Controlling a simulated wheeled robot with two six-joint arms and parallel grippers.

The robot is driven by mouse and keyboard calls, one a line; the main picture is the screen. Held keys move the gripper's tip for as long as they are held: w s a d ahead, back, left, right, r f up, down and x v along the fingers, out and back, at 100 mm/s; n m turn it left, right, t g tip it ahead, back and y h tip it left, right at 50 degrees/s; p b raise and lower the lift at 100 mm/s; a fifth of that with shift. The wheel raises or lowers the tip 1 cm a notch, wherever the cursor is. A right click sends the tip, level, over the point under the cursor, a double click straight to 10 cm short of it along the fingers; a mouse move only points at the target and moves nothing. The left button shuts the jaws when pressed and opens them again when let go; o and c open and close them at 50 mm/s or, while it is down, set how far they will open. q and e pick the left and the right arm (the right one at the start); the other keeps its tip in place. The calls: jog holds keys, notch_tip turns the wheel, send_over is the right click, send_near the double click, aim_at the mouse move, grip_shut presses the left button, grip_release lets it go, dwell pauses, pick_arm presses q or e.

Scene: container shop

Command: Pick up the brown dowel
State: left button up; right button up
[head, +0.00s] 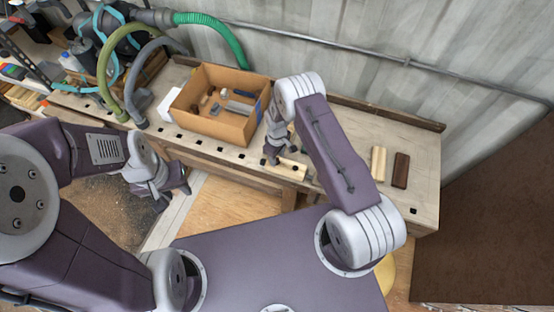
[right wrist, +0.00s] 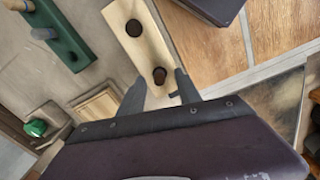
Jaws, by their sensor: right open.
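A dark brown dowel (right wrist: 160,76) stands in a pale wooden block (right wrist: 146,50) in the right wrist view. A darker peg (right wrist: 133,28) stands at the block's other end. My right gripper (right wrist: 160,92) is open, with one fingertip on either side of the brown dowel. I cannot tell whether they touch it. In the head view my right gripper (head: 272,155) is over the pale block (head: 290,170) at the bench's front edge, and its arm hides part of the area. My left gripper (head: 173,196) is off the bench front, and its opening is unclear.
The workbench (head: 425,200) carries a cardboard box (head: 225,125) of small parts, a pale block (head: 378,162) and a dark brown block (head: 400,170). A green block (right wrist: 58,32) with pegs is beside the pale block in the wrist view. Hoses (head: 215,30) lie at the back left.

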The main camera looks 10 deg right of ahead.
jog(key=shift+w+f, duration=0.1)
jog(key=shift+f, duration=0.85)
grip_shut()
jog(key=shift+r, duration=0.1)
